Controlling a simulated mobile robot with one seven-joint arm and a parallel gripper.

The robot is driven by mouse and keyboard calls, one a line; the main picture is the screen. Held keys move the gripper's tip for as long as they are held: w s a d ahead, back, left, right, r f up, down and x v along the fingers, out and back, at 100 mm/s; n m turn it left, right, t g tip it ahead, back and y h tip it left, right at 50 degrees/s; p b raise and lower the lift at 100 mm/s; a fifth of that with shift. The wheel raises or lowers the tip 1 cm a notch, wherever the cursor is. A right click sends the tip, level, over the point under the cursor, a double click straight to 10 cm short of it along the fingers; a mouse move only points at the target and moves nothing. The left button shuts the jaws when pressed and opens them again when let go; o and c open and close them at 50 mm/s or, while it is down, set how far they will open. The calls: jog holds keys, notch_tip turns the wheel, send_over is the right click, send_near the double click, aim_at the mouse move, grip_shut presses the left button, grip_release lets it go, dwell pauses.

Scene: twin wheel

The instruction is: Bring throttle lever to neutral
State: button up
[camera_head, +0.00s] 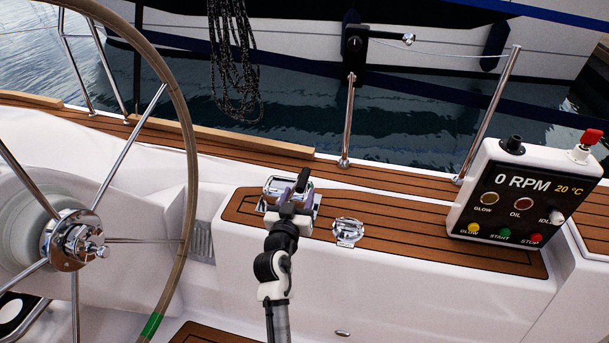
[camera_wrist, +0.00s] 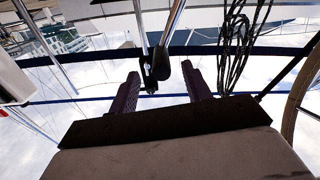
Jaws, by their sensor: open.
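The throttle lever, with a black grip (camera_head: 303,180), stands on a chrome housing (camera_head: 272,186) on the teak-topped side console. My gripper (camera_head: 290,200) is at the housing in the head view and partly hides it. In the wrist view, my gripper (camera_wrist: 160,72) has its two dark purple fingers spread apart. The lever's dark rounded grip (camera_wrist: 163,63) on a chrome shaft shows between the fingers. The fingers look clear of the grip on both sides. The head view does not show clearly how the lever is tilted.
The steering wheel (camera_head: 181,115) stands to the left. A chrome fitting (camera_head: 347,231) sits on the teak right of my gripper. An engine panel (camera_head: 520,195) reading 0 RPM stands farther right. A chrome stanchion (camera_head: 347,125) rises behind. Black rope (camera_head: 232,60) hangs at the back.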

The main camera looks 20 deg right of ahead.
aim_at(304, 178)
jog(key=p+x, duration=0.1)
jog(key=x, duration=0.6)
jog(key=shift+w, duration=0.1)
